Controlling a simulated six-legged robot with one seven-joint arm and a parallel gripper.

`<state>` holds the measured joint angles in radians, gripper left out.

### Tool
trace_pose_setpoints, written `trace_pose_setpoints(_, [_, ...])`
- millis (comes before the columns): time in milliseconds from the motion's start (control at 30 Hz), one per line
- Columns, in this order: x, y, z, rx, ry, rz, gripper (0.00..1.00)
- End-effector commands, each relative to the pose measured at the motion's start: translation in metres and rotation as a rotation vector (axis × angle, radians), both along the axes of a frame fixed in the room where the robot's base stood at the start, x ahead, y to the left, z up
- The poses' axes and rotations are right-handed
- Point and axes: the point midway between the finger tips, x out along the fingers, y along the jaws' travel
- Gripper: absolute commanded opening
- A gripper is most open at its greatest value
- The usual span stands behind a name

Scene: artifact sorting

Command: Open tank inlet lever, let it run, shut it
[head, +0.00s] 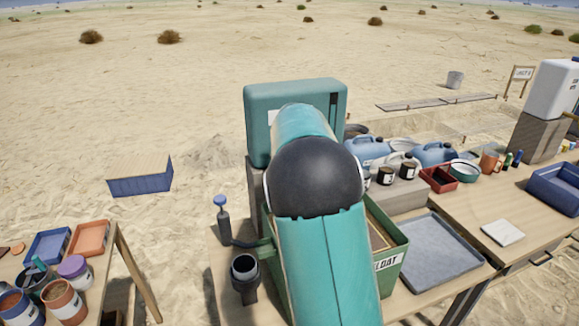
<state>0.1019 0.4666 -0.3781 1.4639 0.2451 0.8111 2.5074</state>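A teal tank (257,115) with rounded edges stands on a block at the back of the work table. A dark vertical strip shows on its right side. My arm reaches up in front of the tank and covers much of its front. No inlet lever can be made out; the arm may hide it. My gripper is not visible, hidden beyond my arm. A green box (392,262) with a label ending in "LOAT" stands below the tank, partly behind my arm. A blue-knobbed upright handle (221,205) stands left of it, near a dark cup-shaped fitting (244,268).
A grey tray (438,250) lies right of the green box. Blue jugs (367,149), mugs and a red tray (438,179) stand behind it. A side table at lower left holds trays and jars (75,268).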

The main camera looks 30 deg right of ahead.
Motion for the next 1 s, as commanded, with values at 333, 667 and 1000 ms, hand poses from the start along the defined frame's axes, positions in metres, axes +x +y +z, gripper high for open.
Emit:
trace_pose_setpoints(333, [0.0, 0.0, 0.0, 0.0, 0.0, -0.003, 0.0])
trace_pose_setpoints(667, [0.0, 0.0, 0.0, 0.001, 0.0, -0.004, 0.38])
trace_pose_setpoints(1000, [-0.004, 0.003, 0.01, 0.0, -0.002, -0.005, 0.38])
